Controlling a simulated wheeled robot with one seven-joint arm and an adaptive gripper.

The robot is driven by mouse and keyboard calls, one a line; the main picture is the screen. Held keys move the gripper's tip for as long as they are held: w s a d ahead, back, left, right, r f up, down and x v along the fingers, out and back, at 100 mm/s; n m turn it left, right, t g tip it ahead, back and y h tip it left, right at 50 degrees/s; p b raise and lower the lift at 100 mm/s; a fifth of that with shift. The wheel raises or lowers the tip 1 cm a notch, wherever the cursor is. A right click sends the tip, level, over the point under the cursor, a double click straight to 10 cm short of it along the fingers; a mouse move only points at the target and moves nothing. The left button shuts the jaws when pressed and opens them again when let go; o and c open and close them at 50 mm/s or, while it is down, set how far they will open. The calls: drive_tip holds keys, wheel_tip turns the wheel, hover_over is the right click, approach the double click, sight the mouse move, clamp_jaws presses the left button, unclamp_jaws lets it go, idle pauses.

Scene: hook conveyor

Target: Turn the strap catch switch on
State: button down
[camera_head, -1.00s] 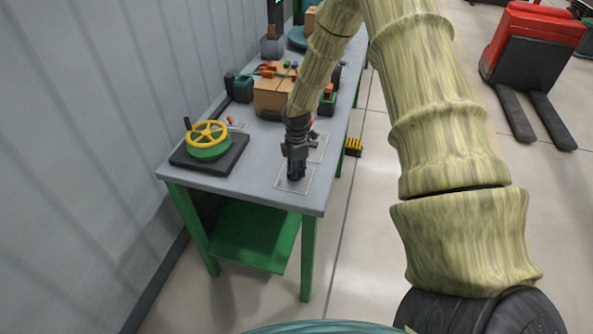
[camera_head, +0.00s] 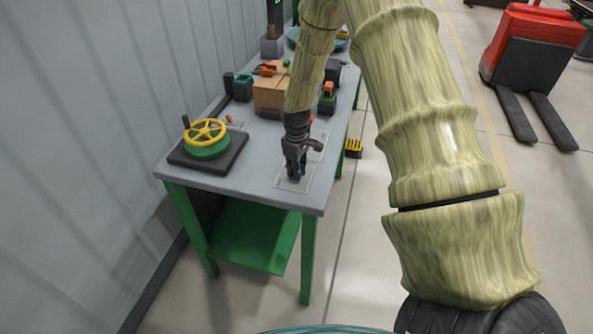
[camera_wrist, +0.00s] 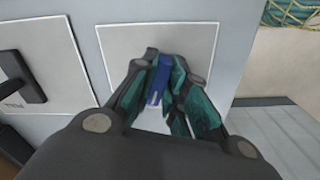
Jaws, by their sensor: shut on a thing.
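My gripper (camera_wrist: 165,85) is shut on the blue handle, with a dark teal-padded finger on each side. The fingers hide the handle's lower part and some of the plate. In the head view my gripper (camera_head: 295,172) points down at the plate (camera_head: 293,187) near the table's front right corner. No on or off marking is readable there.
A second plate (camera_wrist: 50,105) with a black lever (camera_wrist: 20,78) lies to the left in the wrist view. A yellow handwheel (camera_head: 206,131), a cardboard box (camera_head: 270,93) and other items stand on the grey table (camera_head: 255,165). A red pallet truck (camera_head: 530,45) is on the floor.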

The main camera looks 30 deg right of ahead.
drive_tip(key=m, duration=0.5)
drive_tip(key=shift+w+a+r+b, duration=0.15)
drive_tip(key=shift+w+b, duration=0.05)
drive_tip(key=shift+b, duration=0.1)
idle(0.4)
drive_tip(key=c, duration=1.4)
unclamp_jaws()
drive_tip(key=shift+c, duration=0.2)
drive_tip(key=shift+s, duration=0.1)
wheel_tip(320, 180, up, 12)
